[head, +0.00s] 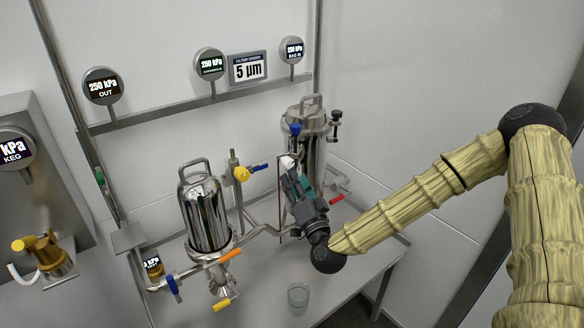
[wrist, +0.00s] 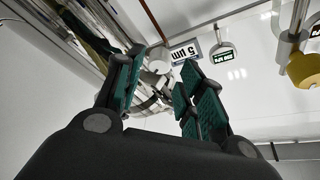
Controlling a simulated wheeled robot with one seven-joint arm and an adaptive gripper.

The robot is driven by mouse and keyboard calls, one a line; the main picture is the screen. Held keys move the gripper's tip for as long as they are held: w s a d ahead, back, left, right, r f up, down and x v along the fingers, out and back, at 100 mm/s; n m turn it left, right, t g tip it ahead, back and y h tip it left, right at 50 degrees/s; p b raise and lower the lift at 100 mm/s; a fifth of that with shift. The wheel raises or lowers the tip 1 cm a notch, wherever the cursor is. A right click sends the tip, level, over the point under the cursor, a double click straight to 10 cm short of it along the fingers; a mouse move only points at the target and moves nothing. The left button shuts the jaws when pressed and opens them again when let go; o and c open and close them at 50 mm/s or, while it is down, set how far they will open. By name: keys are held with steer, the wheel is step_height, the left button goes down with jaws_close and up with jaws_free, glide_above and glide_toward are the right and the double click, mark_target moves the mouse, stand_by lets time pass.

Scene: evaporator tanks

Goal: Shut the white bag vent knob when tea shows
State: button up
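The white knob (head: 287,161) sits in front of the taller right-hand steel vessel (head: 314,125), below a blue handle. My gripper (head: 290,173) points up at it from below right, with its tips close to the knob. In the wrist view the fingers of my gripper (wrist: 162,62) stand apart, and the pale round knob (wrist: 158,67) shows in the gap between the tips. I see a gap beside the knob; contact is not clear. My gripper hides part of the vessel and the pipe below the knob. No tea is visible.
A shiny smaller vessel (head: 206,215) stands left, with an orange handle (head: 230,256) below. A yellow knob (head: 241,174) with a blue handle is left of my gripper. A clear glass (head: 298,296) stands on the table (head: 345,275). Gauges line the rail behind.

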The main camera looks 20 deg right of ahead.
mark_target(289, 168)
steer(key=shift+x, duration=2.75)
